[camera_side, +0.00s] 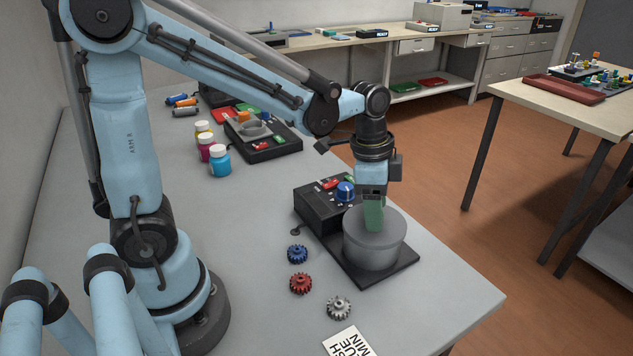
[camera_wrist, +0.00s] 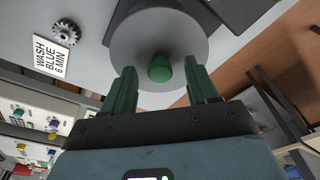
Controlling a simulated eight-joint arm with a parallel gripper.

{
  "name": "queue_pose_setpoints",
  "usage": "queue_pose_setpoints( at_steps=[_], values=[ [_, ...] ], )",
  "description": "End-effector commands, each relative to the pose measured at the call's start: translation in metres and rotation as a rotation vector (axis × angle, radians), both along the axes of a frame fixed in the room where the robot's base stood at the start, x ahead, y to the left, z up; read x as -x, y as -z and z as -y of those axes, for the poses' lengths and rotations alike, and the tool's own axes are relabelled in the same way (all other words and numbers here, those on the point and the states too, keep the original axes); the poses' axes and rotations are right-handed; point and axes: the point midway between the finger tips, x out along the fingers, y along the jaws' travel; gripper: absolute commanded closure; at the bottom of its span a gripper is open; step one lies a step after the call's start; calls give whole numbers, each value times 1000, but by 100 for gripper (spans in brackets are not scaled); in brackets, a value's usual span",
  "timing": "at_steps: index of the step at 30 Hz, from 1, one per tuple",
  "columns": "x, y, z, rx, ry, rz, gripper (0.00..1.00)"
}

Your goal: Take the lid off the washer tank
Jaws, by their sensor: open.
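The washer tank (camera_side: 372,250) is a grey cylinder on a dark base plate, beside a black control box (camera_side: 322,208) with a blue knob. Its round grey lid (camera_wrist: 190,38) is on the tank in the wrist view, with a green knob (camera_wrist: 159,68) at its middle. My gripper (camera_wrist: 162,80) has two green fingers, open, one on each side of the knob, with gaps showing between. In the side view my gripper (camera_side: 374,222) points down over the lid and its fingers hide the knob. I cannot tell how far down the fingertips are beside the knob.
Blue (camera_side: 297,254), red (camera_side: 301,283) and grey (camera_side: 339,306) gears lie left of the washer. A printed card (camera_side: 348,342) is at the front edge. Several bottles (camera_side: 220,160) and another dark unit (camera_side: 262,146) stand farther back. The table's right edge is close to the washer.

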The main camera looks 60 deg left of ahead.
Motion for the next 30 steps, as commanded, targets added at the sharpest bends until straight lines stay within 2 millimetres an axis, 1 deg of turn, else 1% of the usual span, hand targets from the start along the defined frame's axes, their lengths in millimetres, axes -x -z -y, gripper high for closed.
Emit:
queue_pose_setpoints(
  at_steps=[2,5,12,14,23,26,30],
  values=[
    [0,0,0,0,0,0,41],
    [0,0,0,0,0,0,55],
    [0,0,0,0,0,0,92],
    [0,0,0,0,0,0,100],
    [0,-1,0,0,0,0,100],
    [0,-4,0,0,0,0,100],
    [0,-14,0,0,0,0,100]
  ],
)
